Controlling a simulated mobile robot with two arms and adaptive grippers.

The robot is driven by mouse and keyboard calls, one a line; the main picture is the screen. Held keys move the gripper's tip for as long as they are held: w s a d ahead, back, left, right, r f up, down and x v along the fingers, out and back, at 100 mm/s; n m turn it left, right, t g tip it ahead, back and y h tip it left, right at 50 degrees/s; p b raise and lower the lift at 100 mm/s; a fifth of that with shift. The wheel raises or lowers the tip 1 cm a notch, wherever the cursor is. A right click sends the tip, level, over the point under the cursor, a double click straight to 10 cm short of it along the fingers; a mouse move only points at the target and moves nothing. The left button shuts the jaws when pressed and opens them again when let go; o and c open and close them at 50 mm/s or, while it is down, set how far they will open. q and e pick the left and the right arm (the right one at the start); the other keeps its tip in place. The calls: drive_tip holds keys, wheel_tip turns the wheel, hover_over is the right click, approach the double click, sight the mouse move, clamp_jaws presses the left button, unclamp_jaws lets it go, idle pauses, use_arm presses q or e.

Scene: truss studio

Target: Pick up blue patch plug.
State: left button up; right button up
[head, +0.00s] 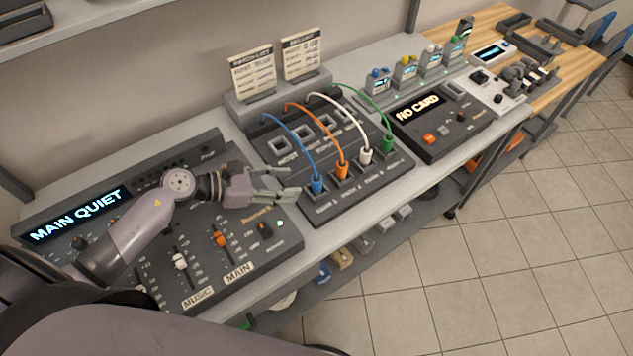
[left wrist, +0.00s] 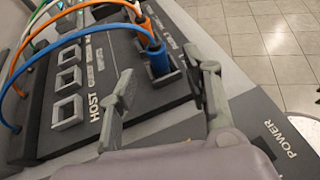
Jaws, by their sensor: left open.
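The blue patch plug (head: 317,185) stands upright in the leftmost socket of the patch panel's (head: 290,150) front row, with a blue cable arching back from it. In the left wrist view the blue plug (left wrist: 158,60) shows ahead, between the lines of the two fingers. My left gripper (head: 293,182) is open and empty, just left of the plug, its fingertips pointing at it. In the left wrist view the open left gripper (left wrist: 168,80) appears short of the plug, not closed on it. My right gripper is not in view.
Orange (head: 342,170), white (head: 365,156) and green (head: 388,143) plugs stand in a row right of the blue one. A mixing console (head: 215,275) lies under my left arm. A "NO CARD" device (head: 432,118) sits further right. Bench edge runs close in front.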

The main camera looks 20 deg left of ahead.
sight(314, 179)
use_arm(q)
drive_tip(key=x, duration=0.3)
drive_tip(key=shift+w+d+p, duration=0.2)
drive_tip(key=shift+d+p, duration=0.05)
drive_tip(key=shift+p, duration=0.15)
drive_tip(key=shift+w+d+p, duration=0.35)
drive_tip(key=shift+w+d, duration=0.05)
drive_tip(key=p+x, duration=0.1)
drive_tip(key=x, duration=0.2)
drive_tip(key=shift+w+d+f, duration=0.1)
drive_tip(key=shift+w+f, duration=0.05)
drive_tip(key=shift+w, duration=0.15)
drive_tip(key=shift+w+d+f+p, duration=0.25)
drive_tip(key=shift+d+f+p, duration=0.05)
drive_tip(key=shift+a, duration=0.1)
drive_tip(key=shift+c, duration=1.3)
clamp_jaws()
